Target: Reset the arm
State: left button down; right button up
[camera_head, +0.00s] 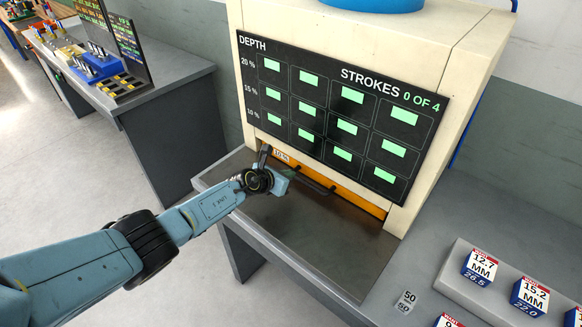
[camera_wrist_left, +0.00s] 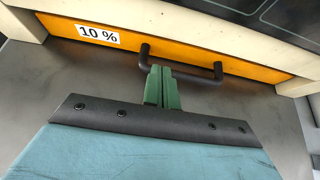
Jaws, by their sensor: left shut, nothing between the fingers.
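My left arm reaches in from the left in the head view, and its gripper (camera_head: 287,176) is over the dark metal ledge in front of the press. In the left wrist view the green fingers (camera_wrist_left: 161,75) are shut together with nothing between them. They point at the black bar handle (camera_wrist_left: 215,77) of an orange drawer front (camera_wrist_left: 190,55) with a "10 %" label (camera_wrist_left: 97,35). The fingertips overlap the handle's left part in the picture; I cannot tell whether they touch it. The drawer front (camera_head: 345,195) looks closed under the press. My right gripper is not in view.
The cream press (camera_head: 357,28) carries a black board (camera_head: 336,110) reading "STROKES 0 OF 4". Labelled blocks (camera_head: 479,267) stand on a grey tray at the lower right. Another bench (camera_head: 160,80) with blue and yellow parts stands at the upper left. The metal ledge (camera_head: 310,235) is clear.

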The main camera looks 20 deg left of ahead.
pick_arm(q)
jog(key=p+v, duration=0.1)
jog(key=v, duration=0.2)
jog(key=shift+r+p, duration=0.1)
jog(key=shift+p, duration=0.3)
jog(key=shift+s+a, duration=0.1)
jog(key=shift+s, duration=0.1)
